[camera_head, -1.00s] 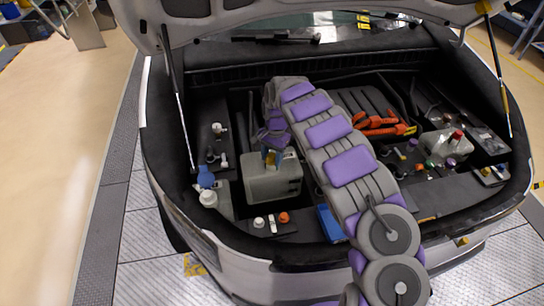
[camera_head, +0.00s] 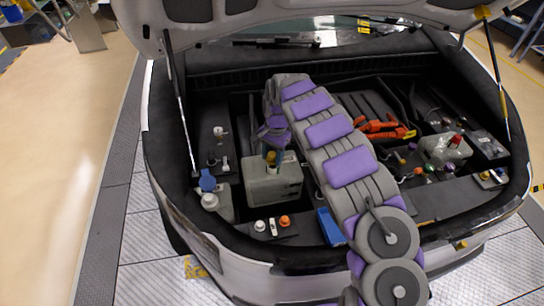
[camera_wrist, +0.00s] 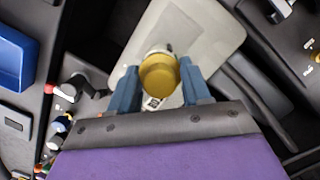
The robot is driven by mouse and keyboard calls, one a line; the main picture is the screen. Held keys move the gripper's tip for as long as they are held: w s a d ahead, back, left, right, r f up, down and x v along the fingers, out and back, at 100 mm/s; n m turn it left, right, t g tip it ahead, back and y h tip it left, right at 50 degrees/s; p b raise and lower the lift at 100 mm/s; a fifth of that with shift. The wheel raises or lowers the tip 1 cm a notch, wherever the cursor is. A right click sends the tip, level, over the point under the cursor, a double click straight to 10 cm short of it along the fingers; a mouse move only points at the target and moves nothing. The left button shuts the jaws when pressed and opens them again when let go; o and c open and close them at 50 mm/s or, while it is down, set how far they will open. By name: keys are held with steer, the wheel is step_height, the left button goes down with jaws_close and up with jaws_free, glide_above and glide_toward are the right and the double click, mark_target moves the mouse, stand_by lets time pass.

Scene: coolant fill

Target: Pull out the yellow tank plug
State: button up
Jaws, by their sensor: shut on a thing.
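The yellow tank plug (camera_wrist: 159,75) shows large in the wrist view, between the two blue-grey fingers of my gripper (camera_wrist: 158,80). My gripper is shut on it. Behind the plug is the pale grey tank (camera_wrist: 207,38), with a light neck or collar edge at the plug. In the head view the grey tank (camera_head: 272,186) stands in the left part of the open bay. I cannot tell whether the plug is seated or raised.
Small caps, including an orange one (camera_head: 284,221), sit in front. Orange cables (camera_head: 383,129) and a second tank (camera_head: 444,148) lie right of my arm. The raised lid hangs above.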

steer(key=shift+r+p, duration=0.45)
steer(key=shift+r, duration=0.75)
